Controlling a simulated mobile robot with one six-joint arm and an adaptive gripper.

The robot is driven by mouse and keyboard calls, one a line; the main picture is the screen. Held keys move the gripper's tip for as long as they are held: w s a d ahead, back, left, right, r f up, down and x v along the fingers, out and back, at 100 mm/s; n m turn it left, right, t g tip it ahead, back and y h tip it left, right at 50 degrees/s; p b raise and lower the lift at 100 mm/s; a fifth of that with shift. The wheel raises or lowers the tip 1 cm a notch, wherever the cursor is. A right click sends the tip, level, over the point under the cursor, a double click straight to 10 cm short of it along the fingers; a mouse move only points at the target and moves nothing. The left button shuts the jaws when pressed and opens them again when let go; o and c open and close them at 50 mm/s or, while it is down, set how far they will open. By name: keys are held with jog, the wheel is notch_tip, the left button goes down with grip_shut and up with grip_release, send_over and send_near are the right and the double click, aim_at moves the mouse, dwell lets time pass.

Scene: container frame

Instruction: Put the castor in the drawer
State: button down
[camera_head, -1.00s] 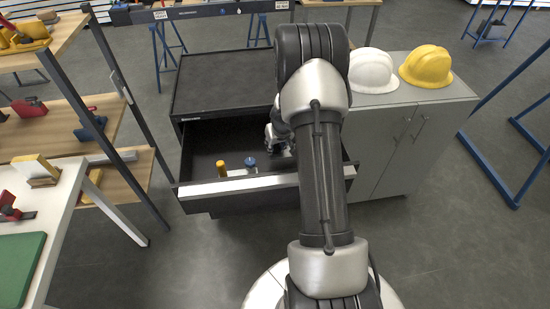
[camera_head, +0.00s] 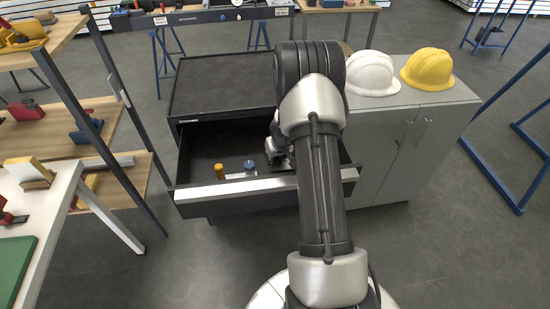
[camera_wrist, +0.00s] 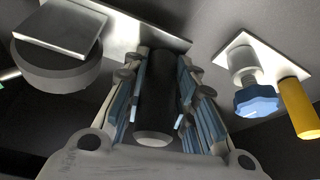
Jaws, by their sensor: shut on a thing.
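My gripper (camera_head: 274,155) is down inside the open drawer (camera_head: 222,190) of a dark cabinet, near its right part. The wrist view shows my gripper (camera_wrist: 155,115) with its blue-padded fingers closed on both sides of a dark, rounded body, which I take to be the castor (camera_wrist: 155,100). A flat metal plate shows behind it; I cannot tell whether it belongs to the castor. In the head view the gripper and arm hide the castor. Whether it touches the drawer floor cannot be seen.
A blue knob (camera_head: 249,165) and a yellow cylinder (camera_head: 219,171) stand in the drawer, left of my gripper. The wrist view shows a dark disc with a square metal top (camera_wrist: 62,45). A grey cabinet (camera_head: 385,140) with two helmets stands right; shelves stand left.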

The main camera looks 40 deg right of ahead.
jog(key=shift+f+b, duration=0.25)
jog(key=shift+b, duration=0.1)
jog(key=c, duration=1.3)
grip_release()
